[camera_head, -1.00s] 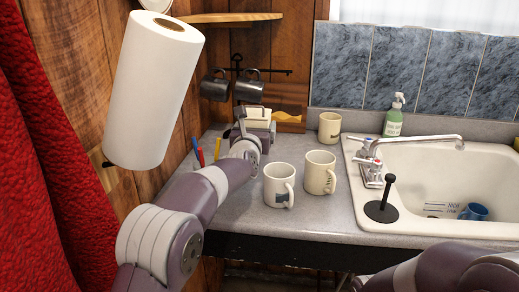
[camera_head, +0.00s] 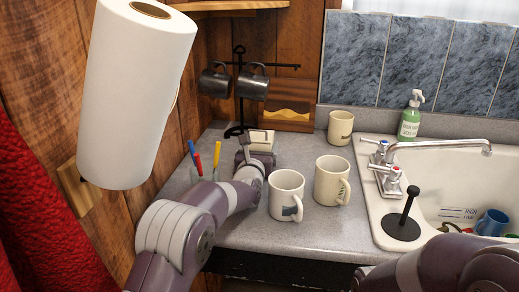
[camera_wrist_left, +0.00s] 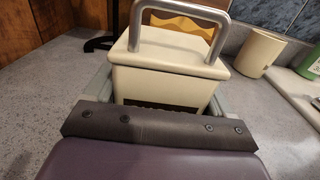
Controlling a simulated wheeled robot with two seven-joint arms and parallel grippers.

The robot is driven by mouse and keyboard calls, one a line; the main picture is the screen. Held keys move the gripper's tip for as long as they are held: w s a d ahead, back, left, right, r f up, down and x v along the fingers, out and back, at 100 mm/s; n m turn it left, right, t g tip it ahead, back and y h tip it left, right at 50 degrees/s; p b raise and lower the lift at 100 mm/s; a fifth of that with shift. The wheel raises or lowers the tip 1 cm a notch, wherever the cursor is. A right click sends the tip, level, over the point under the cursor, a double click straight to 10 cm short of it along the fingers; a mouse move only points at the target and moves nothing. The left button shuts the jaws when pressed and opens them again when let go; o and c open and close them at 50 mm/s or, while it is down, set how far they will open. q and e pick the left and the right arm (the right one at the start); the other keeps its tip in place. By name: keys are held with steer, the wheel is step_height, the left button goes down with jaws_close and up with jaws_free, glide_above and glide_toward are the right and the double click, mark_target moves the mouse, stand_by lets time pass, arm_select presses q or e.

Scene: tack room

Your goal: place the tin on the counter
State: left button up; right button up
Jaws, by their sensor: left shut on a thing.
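The tin (camera_head: 262,139) is a cream box with a lid and a metal loop handle. It is at the back left of the grey counter (camera_head: 270,236), in front of the dark mug stand (camera_head: 239,95). My left gripper (camera_head: 246,152) is shut on the tin. In the left wrist view the tin (camera_wrist_left: 165,78) is upright between the fingers, with its lower part hidden by the gripper. I cannot tell whether its base touches the counter. My right forearm shows at the lower right, but its gripper is out of view.
Two pale mugs (camera_head: 286,196) (camera_head: 332,181) stand right of my left arm. A third mug (camera_head: 340,127) stands behind. Pens (camera_head: 196,160) are at the left, and a paper roll (camera_head: 137,95) hangs nearby. The sink (camera_head: 440,160) is at the right, with a black plunger (camera_head: 402,225) at its edge.

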arm_select(q)
steer(key=shift+r, duration=0.15)
steer(key=o, duration=1.4)
steer(key=shift+f, duration=0.25)
steer(key=shift+r, duration=0.2)
steer(key=s, duration=0.2)
steer(key=s+a+b, duration=0.1)
steer(key=s, duration=0.4)
steer(key=shift+s+a+f, duration=0.1)
steer(key=shift+s+a, duration=0.1)
steer(key=shift+a, duration=0.05)
